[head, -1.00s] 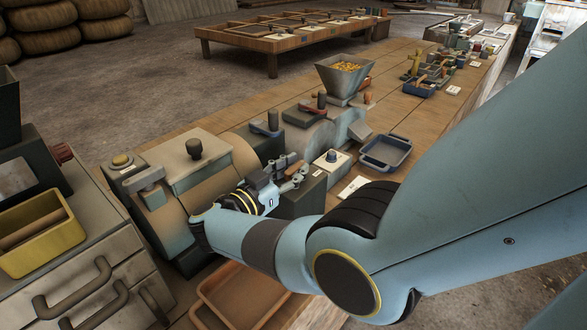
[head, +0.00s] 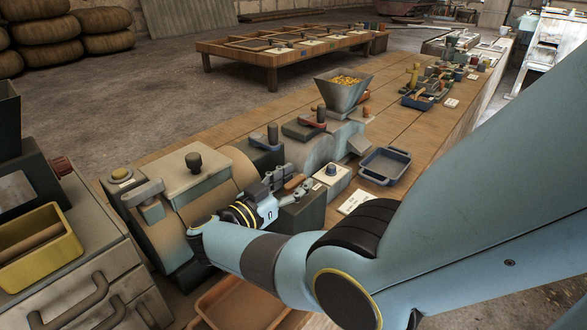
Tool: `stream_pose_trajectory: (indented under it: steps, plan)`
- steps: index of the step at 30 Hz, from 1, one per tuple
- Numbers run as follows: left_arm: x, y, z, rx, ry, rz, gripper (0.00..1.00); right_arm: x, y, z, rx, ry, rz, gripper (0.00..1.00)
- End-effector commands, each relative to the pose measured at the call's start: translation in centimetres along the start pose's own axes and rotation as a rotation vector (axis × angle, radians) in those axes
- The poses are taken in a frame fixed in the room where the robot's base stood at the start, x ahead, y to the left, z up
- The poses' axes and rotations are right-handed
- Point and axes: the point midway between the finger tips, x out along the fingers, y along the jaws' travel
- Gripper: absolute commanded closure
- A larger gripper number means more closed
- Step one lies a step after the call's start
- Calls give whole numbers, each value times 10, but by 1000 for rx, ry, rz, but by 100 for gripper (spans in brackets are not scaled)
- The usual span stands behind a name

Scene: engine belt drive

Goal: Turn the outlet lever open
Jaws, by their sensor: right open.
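My right gripper (head: 288,184) reaches in from the right, low over the near side of the belt drive machine (head: 215,185). Its fingers are apart. A short brown handle (head: 294,182), which looks like the outlet lever's, shows right at the fingertips. I cannot tell whether the fingers touch it or stand around it, and the lever's base is hidden behind the gripper and the dark block (head: 308,208). My left gripper is out of view.
A box with a white top and dark knob (head: 331,170) stands just right of the gripper. Beyond it are an empty blue-grey tray (head: 385,164) and a hopper with yellow pieces (head: 342,92). An orange-brown tray (head: 240,305) lies below my arm. A yellow bin (head: 40,245) sits at left.

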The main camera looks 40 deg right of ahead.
Motion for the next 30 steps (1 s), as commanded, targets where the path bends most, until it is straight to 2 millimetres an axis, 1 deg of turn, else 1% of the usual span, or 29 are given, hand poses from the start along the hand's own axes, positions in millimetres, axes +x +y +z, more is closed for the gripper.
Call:
stream_pose_trajectory:
  steps: [5, 12, 18, 23, 30]
  plan:
    - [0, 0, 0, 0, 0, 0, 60, 0, 1, -17, 5, -1, 0, 58]
    - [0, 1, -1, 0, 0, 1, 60, 0, 0, -59, 7, -1, 1, 58]
    - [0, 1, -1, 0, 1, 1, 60, 0, 0, -88, 3, 0, 1, 58]
    - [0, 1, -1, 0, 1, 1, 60, 0, 0, -97, 1, 1, 0, 58]
    - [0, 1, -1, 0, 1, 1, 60, 0, 0, -97, 1, 1, 1, 58]
